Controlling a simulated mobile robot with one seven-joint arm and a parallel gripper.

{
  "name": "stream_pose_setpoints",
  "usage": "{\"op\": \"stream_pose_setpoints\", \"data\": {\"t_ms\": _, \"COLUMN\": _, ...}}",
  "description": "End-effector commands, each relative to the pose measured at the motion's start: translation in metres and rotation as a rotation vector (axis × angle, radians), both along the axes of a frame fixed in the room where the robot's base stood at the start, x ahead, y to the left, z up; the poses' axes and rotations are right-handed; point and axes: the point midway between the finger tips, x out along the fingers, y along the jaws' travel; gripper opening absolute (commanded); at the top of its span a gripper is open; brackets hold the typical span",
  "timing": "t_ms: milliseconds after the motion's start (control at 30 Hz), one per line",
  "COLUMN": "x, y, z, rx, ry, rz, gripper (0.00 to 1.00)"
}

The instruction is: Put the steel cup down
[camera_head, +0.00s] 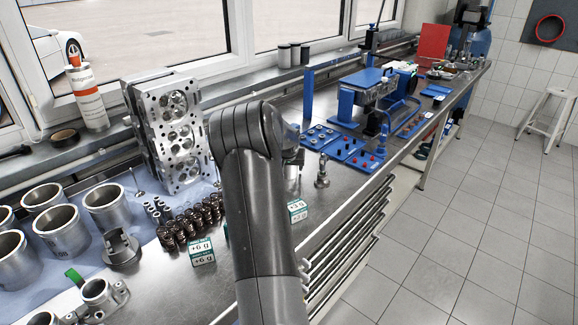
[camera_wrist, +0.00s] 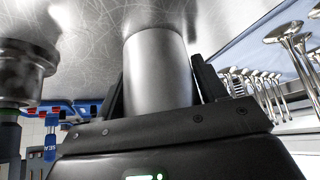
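The steel cup (camera_wrist: 158,70) is a plain, smooth grey cylinder between the two fingers of my gripper (camera_wrist: 160,88) in the wrist view. A finger lies close against each side of it, so my gripper looks shut on it. The cup's far end is at or very near the metal bench top (camera_wrist: 85,40); I cannot tell whether it touches. In the head view, my forearm hides much of my gripper (camera_head: 294,157), and a small part of the cup (camera_head: 292,171) shows below it, over the bench.
A stepped metal part (camera_head: 322,172) stands close by on the right. Blue trays (camera_head: 342,148) lie behind. The bench's front edge (camera_head: 345,208) is to the right, with bare metal before it.

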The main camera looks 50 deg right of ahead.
Motion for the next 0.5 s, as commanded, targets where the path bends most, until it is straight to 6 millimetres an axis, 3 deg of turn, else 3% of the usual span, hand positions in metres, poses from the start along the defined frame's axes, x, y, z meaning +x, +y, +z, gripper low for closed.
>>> {"op": "stream_pose_setpoints", "data": {"t_ms": 200, "x": 0.0001, "y": 0.0002, "z": 0.0002, "rx": 0.000, "ry": 0.000, "rz": 0.000, "gripper": 0.81}}
{"op": "stream_pose_setpoints", "data": {"t_ms": 500, "x": 0.0003, "y": 0.0007, "z": 0.0052, "rx": 0.000, "ry": 0.000, "rz": 0.001, "gripper": 0.81}}
